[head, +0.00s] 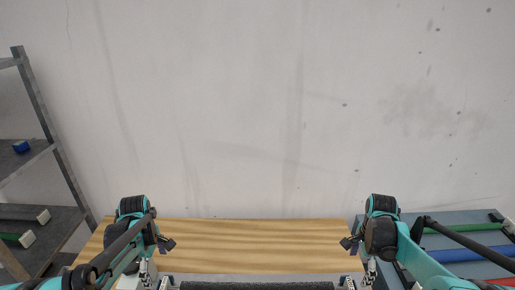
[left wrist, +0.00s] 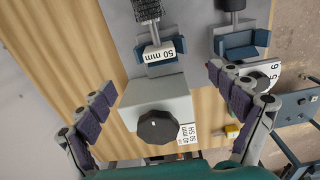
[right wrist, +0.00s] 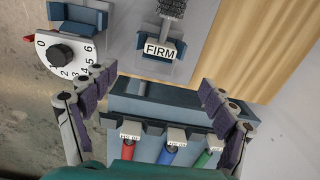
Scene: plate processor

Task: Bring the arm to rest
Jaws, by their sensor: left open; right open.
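My left gripper (head: 154,282) is low at the left in the head view, its tips cut by the bottom edge. In the left wrist view its purple-padded fingers (left wrist: 160,82) are spread and empty, above a grey box with a black knob (left wrist: 157,127). My right gripper (head: 358,281) is low at the right in the head view. In the right wrist view its fingers (right wrist: 156,80) are spread with nothing held, above a blue-grey holder (right wrist: 160,108) with red, blue and green handles.
A wooden table top (head: 255,235) lies between the arms, before a bare wall. A grey shelf (head: 40,150) stands at left. A "50 mm" label (left wrist: 166,53), a "FIRM" label (right wrist: 159,49) and a numbered dial (right wrist: 65,58) show in the wrist views. Coloured bars (head: 465,254) lie at right.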

